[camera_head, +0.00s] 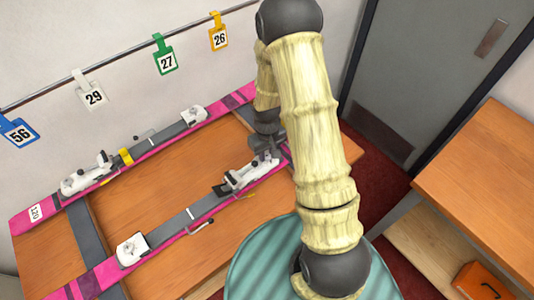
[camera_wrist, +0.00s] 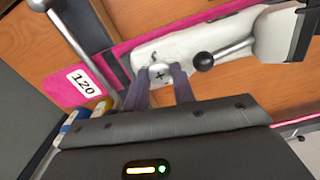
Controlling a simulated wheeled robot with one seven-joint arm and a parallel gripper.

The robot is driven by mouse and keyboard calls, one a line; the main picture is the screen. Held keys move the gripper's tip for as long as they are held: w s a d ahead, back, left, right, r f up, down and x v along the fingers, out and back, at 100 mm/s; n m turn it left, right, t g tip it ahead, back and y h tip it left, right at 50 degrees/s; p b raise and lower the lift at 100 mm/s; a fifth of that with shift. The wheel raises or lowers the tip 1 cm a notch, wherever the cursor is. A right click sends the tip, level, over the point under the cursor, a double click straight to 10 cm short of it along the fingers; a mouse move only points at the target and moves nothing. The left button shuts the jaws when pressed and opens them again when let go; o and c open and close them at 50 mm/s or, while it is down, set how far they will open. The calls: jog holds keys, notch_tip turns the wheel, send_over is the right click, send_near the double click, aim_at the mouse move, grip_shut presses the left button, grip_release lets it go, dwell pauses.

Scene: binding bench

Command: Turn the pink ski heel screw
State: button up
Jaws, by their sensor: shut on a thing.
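The pink ski (camera_head: 160,250) nearer to me lies on the bench, and its white heel piece (camera_head: 240,180) is near its far right end. My gripper (camera_head: 264,157) is down at that heel piece. In the wrist view, the heel screw (camera_wrist: 159,74) is a pale round head with a dark cross slot, set in the white heel piece (camera_wrist: 215,37). My gripper (camera_wrist: 159,77) has one finger on each side of the screw head and is shut on it. The fingers hide the screw in the head view.
A black-knobbed lever (camera_wrist: 205,61) stands close to the fingers. A second pink ski (camera_head: 75,198) with bindings lies behind. Number tags (camera_head: 165,58) hang from a rail on the wall. A wooden cabinet (camera_head: 490,180) stands at the right.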

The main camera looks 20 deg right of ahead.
aim_at(267, 156)
jog(key=shift+m, duration=0.6)
jog(key=o, duration=1)
jog(key=shift+r, duration=0.1)
notch_tip(267, 156, up, 17)
jog(key=shift+r+b, duration=0.15)
jog(key=shift+b, duration=1.05)
jog(key=s+t, duration=0.1)
jog(key=s, duration=0.3)
jog(key=s+m, duration=0.1)
jog(key=s, duration=0.2)
jog(key=s+t, duration=0.1)
jog(key=s, duration=0.3)
jog(key=shift+s+d+r+m+t, duration=0.15)
jog(key=shift+s+r+m+t, duration=0.15)
jog(key=shift+s+m, duration=0.1)
